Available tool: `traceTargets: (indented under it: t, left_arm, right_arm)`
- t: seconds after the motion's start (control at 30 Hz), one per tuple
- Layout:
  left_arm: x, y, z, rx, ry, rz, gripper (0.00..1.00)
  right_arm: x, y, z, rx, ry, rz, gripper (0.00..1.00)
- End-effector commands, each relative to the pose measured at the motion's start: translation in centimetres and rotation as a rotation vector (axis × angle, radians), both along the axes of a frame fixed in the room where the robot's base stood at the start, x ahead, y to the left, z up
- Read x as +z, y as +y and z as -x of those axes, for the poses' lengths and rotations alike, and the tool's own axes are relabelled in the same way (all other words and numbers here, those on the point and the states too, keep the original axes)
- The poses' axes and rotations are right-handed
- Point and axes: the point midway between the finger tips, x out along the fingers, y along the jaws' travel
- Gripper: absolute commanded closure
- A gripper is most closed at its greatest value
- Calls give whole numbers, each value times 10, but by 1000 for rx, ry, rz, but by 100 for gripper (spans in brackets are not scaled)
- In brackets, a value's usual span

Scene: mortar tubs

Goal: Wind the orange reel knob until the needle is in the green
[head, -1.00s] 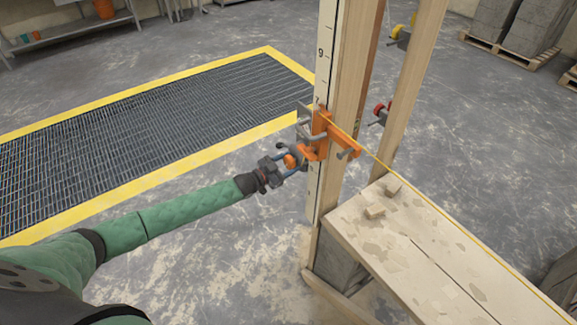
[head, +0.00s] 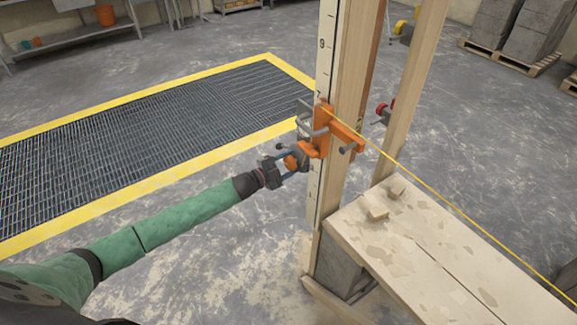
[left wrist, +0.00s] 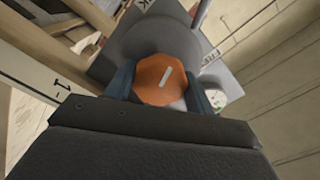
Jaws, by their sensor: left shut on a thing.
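The orange reel knob (left wrist: 163,78), with a pale bar mark on its face, sits on a grey reel body (left wrist: 150,40) in the left wrist view. My left gripper (head: 291,164) is shut on the knob, with one blue-grey finger on each side of it. A small round dial (left wrist: 212,99) with some green shows right of the knob, partly behind a finger; I cannot make out its needle. In the head view the reel hangs by an orange clamp (head: 322,132) on a wooden post. My right gripper is not in view.
A yellow line (head: 440,203) runs from the clamp over a plank bench (head: 410,245) to the lower right. A marked white staff (head: 325,50) stands along the post. A yellow-edged floor grating (head: 150,135) lies left. The floor below my left arm is clear.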

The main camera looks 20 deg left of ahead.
Motion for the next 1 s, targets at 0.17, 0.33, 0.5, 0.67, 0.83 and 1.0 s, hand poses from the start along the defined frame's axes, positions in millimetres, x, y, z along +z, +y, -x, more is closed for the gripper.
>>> traceTargets:
  t: [0.17, 0.33, 0.5, 0.67, 0.83, 1.0]
  left_arm:
    - [-2, 0, 1, 0, -17, -25, 69]
    - [-1, 0, 1, 0, -20, -29, 69]
    - [-1, 0, 1, -1, -19, -28, 69]
    - [-1, 0, 1, -1, -19, -28, 31]
    - [-1, 0, 0, 0, -20, -27, 24]
    - [-1, 1, 1, 0, -20, -27, 24]
  right_arm:
    - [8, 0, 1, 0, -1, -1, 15]
    - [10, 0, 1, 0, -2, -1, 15]
    - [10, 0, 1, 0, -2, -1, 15]
    - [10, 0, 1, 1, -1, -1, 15]
    - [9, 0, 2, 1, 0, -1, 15]
    - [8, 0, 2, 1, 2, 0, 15]
